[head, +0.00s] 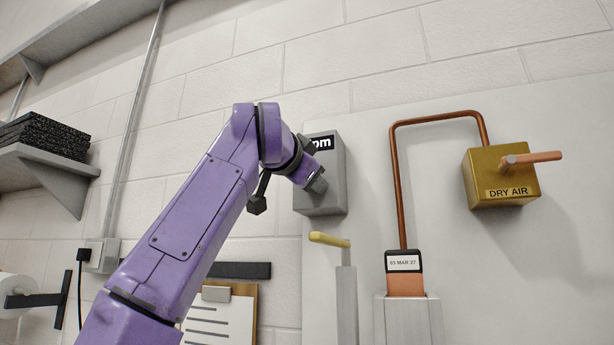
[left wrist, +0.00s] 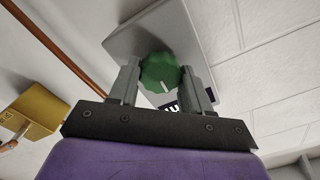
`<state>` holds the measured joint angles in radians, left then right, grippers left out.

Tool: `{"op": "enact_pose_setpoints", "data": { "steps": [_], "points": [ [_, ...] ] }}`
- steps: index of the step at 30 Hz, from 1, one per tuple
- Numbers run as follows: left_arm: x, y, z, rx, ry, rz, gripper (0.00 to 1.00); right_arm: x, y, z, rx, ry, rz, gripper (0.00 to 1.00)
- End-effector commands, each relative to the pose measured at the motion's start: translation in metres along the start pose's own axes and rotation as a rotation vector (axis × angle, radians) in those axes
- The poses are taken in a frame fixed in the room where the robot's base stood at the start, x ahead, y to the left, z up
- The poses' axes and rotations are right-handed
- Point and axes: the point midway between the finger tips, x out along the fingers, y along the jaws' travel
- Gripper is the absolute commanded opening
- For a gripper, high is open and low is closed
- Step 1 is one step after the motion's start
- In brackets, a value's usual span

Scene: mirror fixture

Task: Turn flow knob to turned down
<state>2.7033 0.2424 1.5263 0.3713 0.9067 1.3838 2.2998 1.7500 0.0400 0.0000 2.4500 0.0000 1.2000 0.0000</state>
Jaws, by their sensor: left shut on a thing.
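The green scalloped flow knob (left wrist: 160,72) sits on the face of a grey box in the left wrist view. A white mark on it shows near its lower edge, towards the box's black label. My left gripper (left wrist: 162,67) is shut on the knob, one finger on each side. In the head view my purple left arm reaches up to the grey box (head: 323,200), whose label shows only "pm". There my left gripper (head: 316,184) is in front of the box and the knob is hidden. My right gripper is in neither view.
A brass DRY AIR valve box (head: 488,185) with an orange-tipped handle and a copper pipe (head: 397,180) are to the right. A yellow-handled lever (head: 330,239) is just below the grey box. A clipboard (head: 222,320) hangs behind my arm; a shelf (head: 50,165) is left.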

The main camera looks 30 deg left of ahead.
Motion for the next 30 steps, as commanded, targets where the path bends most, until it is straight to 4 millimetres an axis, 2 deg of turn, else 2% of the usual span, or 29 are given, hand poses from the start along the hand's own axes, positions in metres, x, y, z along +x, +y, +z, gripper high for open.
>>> {"op": "enact_pose_setpoints", "data": {
  "steps": [1, 6, 7, 9, 17, 20, 30],
  "points": [
    [-0.002, -0.005, -0.002, 0.004, 0.007, -0.014, 0.18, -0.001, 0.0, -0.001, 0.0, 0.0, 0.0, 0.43],
    [-0.002, -0.005, -0.002, 0.005, 0.006, -0.014, 0.18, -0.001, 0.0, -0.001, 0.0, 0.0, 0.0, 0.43],
    [-0.002, -0.005, -0.002, 0.005, 0.006, -0.014, 0.51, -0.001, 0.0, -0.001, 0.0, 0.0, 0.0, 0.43],
    [-0.002, -0.005, -0.002, 0.005, 0.006, -0.012, 0.74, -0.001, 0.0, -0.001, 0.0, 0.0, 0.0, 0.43],
    [-0.001, -0.002, -0.001, 0.005, 0.004, -0.007, 0.74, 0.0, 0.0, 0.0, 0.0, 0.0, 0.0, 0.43],
    [-0.007, -0.001, 0.0, 0.005, 0.006, -0.007, 0.74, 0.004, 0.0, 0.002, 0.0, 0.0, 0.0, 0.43],
    [-0.082, 0.0, 0.002, 0.004, 0.006, -0.009, 0.74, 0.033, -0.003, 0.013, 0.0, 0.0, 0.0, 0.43]
  ]
}}
